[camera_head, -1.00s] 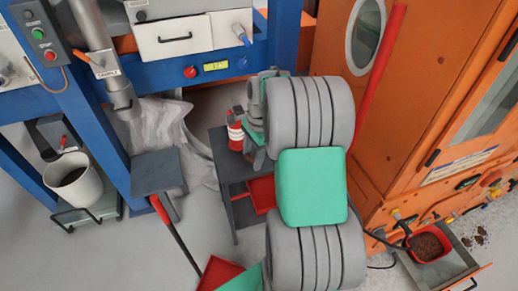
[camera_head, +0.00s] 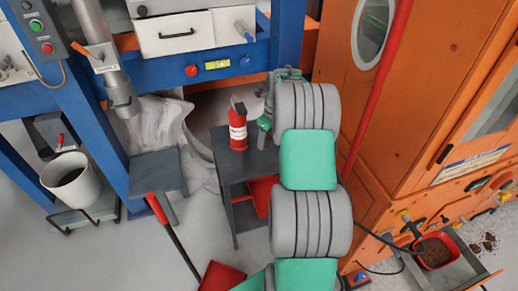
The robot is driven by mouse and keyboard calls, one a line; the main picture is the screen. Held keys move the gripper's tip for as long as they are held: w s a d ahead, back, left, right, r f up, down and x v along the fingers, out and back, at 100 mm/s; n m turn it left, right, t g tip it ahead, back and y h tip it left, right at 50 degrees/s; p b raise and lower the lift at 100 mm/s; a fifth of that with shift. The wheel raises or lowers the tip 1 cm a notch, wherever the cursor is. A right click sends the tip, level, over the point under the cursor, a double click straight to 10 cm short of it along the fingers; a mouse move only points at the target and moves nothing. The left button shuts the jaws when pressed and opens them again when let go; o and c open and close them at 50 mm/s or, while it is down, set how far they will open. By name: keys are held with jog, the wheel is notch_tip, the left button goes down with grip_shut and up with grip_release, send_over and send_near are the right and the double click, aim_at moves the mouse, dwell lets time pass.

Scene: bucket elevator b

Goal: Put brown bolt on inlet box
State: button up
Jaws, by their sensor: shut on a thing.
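My gripper (camera_head: 265,108) shows at the left side of my arm's upper end, above the dark stand. It is small and partly covered by my arm. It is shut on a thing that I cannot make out. I cannot make out a brown bolt anywhere in view. No part is clearly marked as the inlet box, so I cannot tell which one it is. The large orange housing (camera_head: 370,115) with a round window stands to the right of my arm.
A blue frame (camera_head: 70,95) with a white bucket (camera_head: 70,183) is at left.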

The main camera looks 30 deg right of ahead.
send_over(258, 154)
jog(key=f, duration=0.4)
jog(key=shift+s+d+f, duration=0.15)
jog(key=shift+s+f, duration=0.1)
jog(key=shift+s, duration=0.1)
notch_tip(258, 154, down, 3)
jog(key=shift+w+r+b, duration=0.15)
jog(key=shift+b, duration=0.15)
jog(key=shift+f, duration=0.35)
jog(key=o, duration=1.3)
jog(key=shift+o, duration=0.2)
jog(key=shift+r, duration=0.1)
